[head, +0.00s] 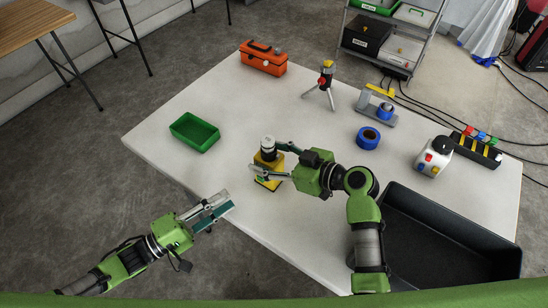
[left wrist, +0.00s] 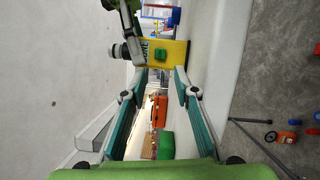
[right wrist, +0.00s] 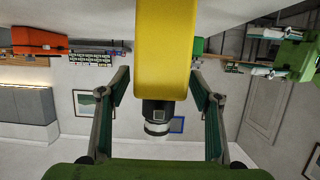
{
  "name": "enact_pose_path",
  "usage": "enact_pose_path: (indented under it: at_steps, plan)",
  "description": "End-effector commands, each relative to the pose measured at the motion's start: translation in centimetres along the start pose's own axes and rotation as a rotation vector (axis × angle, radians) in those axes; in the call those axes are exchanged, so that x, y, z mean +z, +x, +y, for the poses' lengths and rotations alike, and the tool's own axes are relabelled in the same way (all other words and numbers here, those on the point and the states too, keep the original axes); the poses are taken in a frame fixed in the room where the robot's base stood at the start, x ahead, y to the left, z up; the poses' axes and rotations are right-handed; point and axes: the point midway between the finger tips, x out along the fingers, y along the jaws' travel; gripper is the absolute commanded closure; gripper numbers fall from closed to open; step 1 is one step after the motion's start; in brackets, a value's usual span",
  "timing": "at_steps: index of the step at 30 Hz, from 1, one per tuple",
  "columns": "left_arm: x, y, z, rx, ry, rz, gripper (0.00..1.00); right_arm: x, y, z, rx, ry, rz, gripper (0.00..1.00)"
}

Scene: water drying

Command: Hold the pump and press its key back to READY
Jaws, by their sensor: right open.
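The pump (head: 265,182) is a yellow block with a black and white cap (head: 268,143), standing upright near the table's front edge. In the left wrist view, the yellow body (left wrist: 178,55) shows a small green key (left wrist: 160,55) on its face. My right gripper (head: 268,160) is open, its fingers at either side of the pump's upper part; contact is not clear. In the right wrist view, the yellow body (right wrist: 163,45) fills the middle. My left gripper (head: 222,201) is open and empty, apart from the pump, at the table's front edge and pointing toward it.
A green bin (head: 195,132) stands to the left and an orange toolbox (head: 263,58) at the back. A small tripod (head: 322,85), blue tape roll (head: 368,138) and white device (head: 433,157) stand to the right. A black tray (head: 450,245) is at the front right. Table between bin and pump is clear.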

Motion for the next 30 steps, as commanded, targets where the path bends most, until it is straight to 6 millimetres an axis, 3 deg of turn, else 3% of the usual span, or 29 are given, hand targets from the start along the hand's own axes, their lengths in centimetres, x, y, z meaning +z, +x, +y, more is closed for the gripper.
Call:
enact_pose_path:
  at_steps: [4, 5, 9, 10, 12, 15, 30]
  plan:
    - [0.00, 0.00, 0.00, 0.000, 0.000, 0.000, 0.72, 0.00, -0.01, 0.02, 0.000, 0.000, 0.000, 0.42]
    - [0.00, 0.00, 0.00, 0.000, 0.000, 0.000, 0.72, 0.00, -0.02, 0.02, 0.000, 0.000, 0.000, 0.47]
    - [0.00, 0.00, 0.00, 0.000, 0.000, 0.000, 0.72, 0.00, -0.03, 0.02, 0.000, 0.000, 0.000, 0.83]
    - [0.00, 0.00, 0.00, 0.000, 0.000, 0.000, 0.72, 0.01, -0.03, 0.02, 0.000, 0.000, 0.000, 0.87]
    - [0.00, 0.00, 0.00, 0.000, 0.000, 0.000, 0.75, 0.01, -0.04, 0.03, 0.000, 0.000, 0.000, 0.87]
    - [0.00, 0.00, 0.00, 0.000, 0.000, 0.000, 1.00, 0.01, -0.04, 0.03, 0.000, 0.000, 0.000, 0.87]
    - [0.00, 0.00, 0.00, 0.000, 0.000, 0.000, 1.00, 0.04, -0.06, 0.03, 0.000, 0.001, -0.001, 0.87]
